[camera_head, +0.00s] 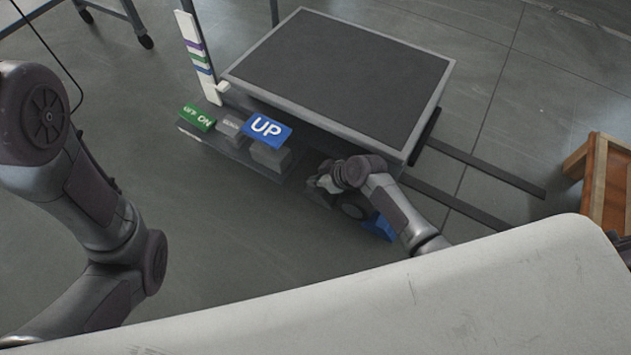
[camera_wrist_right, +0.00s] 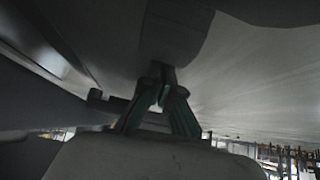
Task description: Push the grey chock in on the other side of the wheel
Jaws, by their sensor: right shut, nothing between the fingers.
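The dark wheel (camera_head: 353,207) sits low at the near side of the lift, partly covered by my right arm. A blue chock (camera_head: 381,228) is against or close to the wheel's right side; I cannot tell if they touch. My right gripper (camera_head: 325,184) is low beside the lift's base, just left of the wheel. The right wrist view shows its fingers (camera_wrist_right: 161,75) shut with nothing between them. My left arm is at the left, its gripper out of view.
A blue UP pedal (camera_head: 267,129) and a green ON pedal (camera_head: 199,117) are to the left. Dark rails (camera_head: 480,172) extend right. A wooden stool (camera_head: 595,178) stands at the right. Floor at left is clear.

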